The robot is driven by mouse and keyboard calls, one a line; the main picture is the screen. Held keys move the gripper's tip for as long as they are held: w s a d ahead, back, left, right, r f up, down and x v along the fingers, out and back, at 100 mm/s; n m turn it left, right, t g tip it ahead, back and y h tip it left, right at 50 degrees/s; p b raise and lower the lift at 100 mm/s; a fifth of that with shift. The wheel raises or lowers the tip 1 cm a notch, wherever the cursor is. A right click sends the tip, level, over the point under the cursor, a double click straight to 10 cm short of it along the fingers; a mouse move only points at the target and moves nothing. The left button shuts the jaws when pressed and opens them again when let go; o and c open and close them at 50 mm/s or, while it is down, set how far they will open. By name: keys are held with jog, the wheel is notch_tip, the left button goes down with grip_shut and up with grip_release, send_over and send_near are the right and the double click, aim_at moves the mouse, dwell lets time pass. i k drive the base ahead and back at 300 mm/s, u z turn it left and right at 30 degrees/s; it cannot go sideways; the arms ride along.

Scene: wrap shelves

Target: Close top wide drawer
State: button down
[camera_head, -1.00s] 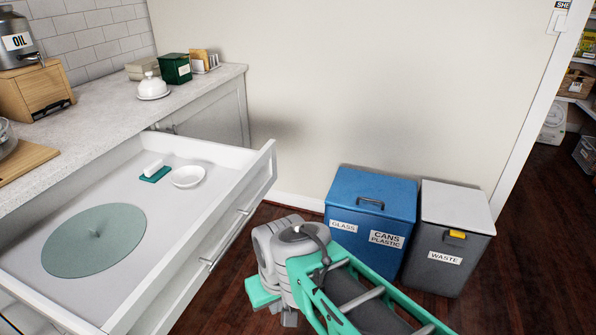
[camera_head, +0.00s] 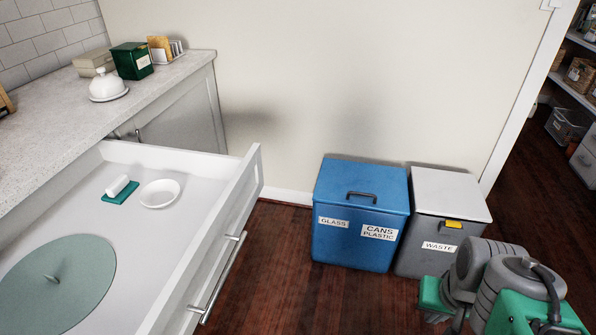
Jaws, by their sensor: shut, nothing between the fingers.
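The top wide drawer (camera_head: 205,244) stands pulled far out from the counter at the left, its front facing right. A long metal bar handle (camera_head: 218,285) runs along the front. Inside the drawer lie a round grey-green lid (camera_head: 85,258), a small white bowl (camera_head: 160,193), and a white block on a teal dish (camera_head: 120,190). My gripper (camera_head: 432,300) is at the lower right, in front of the waste bin, well apart from the drawer. It is shut and empty; its fingertips are largely hidden by the wrist.
A blue recycling bin (camera_head: 361,220) and a grey waste bin (camera_head: 448,205) stand against the wall. The wooden floor (camera_head: 290,285) between drawer and bins is clear. The counter (camera_head: 60,125) holds a white domed dish (camera_head: 108,86) and a green box (camera_head: 132,60). Shelves stand beyond the doorway.

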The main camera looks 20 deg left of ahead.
aim_at(171, 260)
jog(key=i, duration=0.7)
jog(key=u, duration=2.35)
